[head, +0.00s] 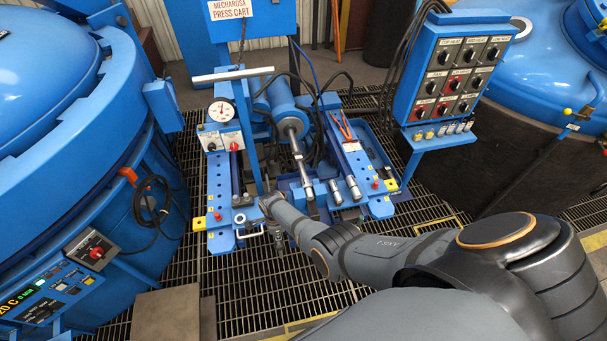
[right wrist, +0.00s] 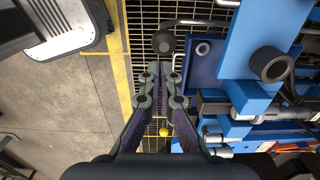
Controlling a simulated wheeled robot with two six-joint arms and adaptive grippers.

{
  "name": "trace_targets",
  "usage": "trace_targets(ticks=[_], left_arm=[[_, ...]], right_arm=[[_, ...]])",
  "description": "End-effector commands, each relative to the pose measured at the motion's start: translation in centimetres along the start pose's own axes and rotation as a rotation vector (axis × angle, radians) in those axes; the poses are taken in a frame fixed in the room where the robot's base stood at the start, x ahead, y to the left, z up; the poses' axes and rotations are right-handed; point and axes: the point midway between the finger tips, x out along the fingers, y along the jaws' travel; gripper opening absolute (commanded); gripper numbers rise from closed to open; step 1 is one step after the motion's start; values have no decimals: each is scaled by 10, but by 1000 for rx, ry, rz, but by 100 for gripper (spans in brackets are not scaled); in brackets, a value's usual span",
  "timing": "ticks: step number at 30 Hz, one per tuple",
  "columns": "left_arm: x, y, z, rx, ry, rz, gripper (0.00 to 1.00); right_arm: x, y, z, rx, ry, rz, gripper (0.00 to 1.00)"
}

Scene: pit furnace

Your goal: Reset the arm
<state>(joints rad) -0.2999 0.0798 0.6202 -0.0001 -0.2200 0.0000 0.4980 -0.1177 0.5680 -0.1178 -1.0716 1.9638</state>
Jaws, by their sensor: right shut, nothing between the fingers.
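My right arm reaches in from the right in the head view, and its gripper (head: 278,240) is at the front of the blue press cart (head: 219,190), low over the grating. In the right wrist view the two fingers of my right gripper (right wrist: 160,72) meet at their tips, with nothing between them. Grating and a yellow floor line show below the fingers. The cart's blue parts (right wrist: 233,97) lie just right of the fingers in that view; I cannot tell whether they touch. My left gripper is not in view.
Blue furnace vessels stand at left (head: 60,110) and upper right (head: 465,70). A control box with knobs (head: 455,75) stands right of the cart. A pressure gauge (head: 221,111) sits on the cart's left. Open grating (head: 245,290) lies in front.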

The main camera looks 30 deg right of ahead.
Motion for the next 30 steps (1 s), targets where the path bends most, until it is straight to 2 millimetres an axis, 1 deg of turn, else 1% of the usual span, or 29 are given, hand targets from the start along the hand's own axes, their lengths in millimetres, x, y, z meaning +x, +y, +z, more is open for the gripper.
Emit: trace_targets(ticks=[1,7,8,10,11,14,15,17,18,20,21,23,24,25,27,30], left_arm=[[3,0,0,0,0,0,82],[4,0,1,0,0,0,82],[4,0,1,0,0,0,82],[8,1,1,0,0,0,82],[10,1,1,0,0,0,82],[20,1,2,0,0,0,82],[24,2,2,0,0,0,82],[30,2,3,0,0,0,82],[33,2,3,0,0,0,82],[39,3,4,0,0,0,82],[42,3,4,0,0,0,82],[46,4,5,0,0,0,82],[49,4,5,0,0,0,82],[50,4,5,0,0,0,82],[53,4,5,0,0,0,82],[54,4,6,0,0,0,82]], right_arm=[[3,1,0,0,0,1,0],[5,2,-1,-5,0,1,0],[9,4,-3,-17,0,2,0],[28,18,-12,-86,1,4,0],[40,27,-18,-138,1,3,0],[95,74,-51,-394,4,-5,0],[118,97,-67,-522,7,-11,0],[149,134,-92,-723,15,-23,0],[167,160,-110,-860,24,-29,0],[191,199,-137,-1063,40,-35,0],[203,224,-154,-1195,52,-39,0],[217,259,-177,-1379,73,-42,0],[223,280,-191,-1489,86,-43,0],[227,294,-200,-1562,95,-44,0],[232,319,-218,-1705,116,-43,0],[234,340,-232,-1831,135,-42,0]])
